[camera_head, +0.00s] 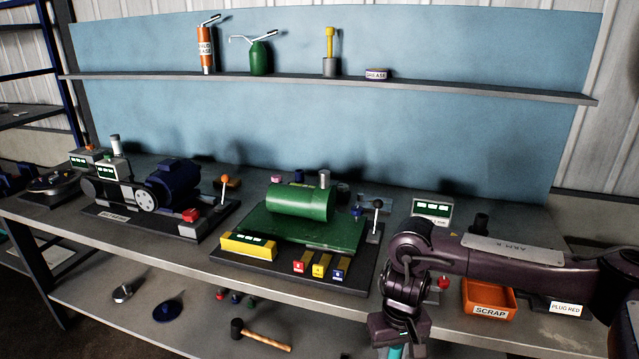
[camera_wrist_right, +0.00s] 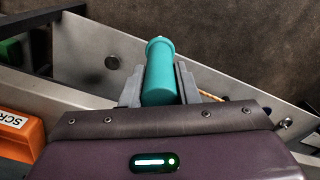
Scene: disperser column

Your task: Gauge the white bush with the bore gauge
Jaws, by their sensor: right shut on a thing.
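My right gripper (camera_wrist_right: 159,82) is shut on a teal cylinder (camera_wrist_right: 160,72), which stands out between the grey fingers in the right wrist view. I cannot tell whether it is the bore gauge. In the head view my right gripper (camera_head: 399,338) points down at the bench's front edge, and a little of the teal cylinder (camera_head: 396,352) shows at the bottom edge. I cannot make out the white bush in either view. My left gripper is in neither view.
A green machine (camera_head: 300,205) stands mid-bench, with a blue motor rig (camera_head: 172,185) to its left. An orange SCRAP bin (camera_head: 489,296) and a display box (camera_head: 432,211) are near my right arm. A hammer (camera_head: 262,336) lies on the lower shelf.

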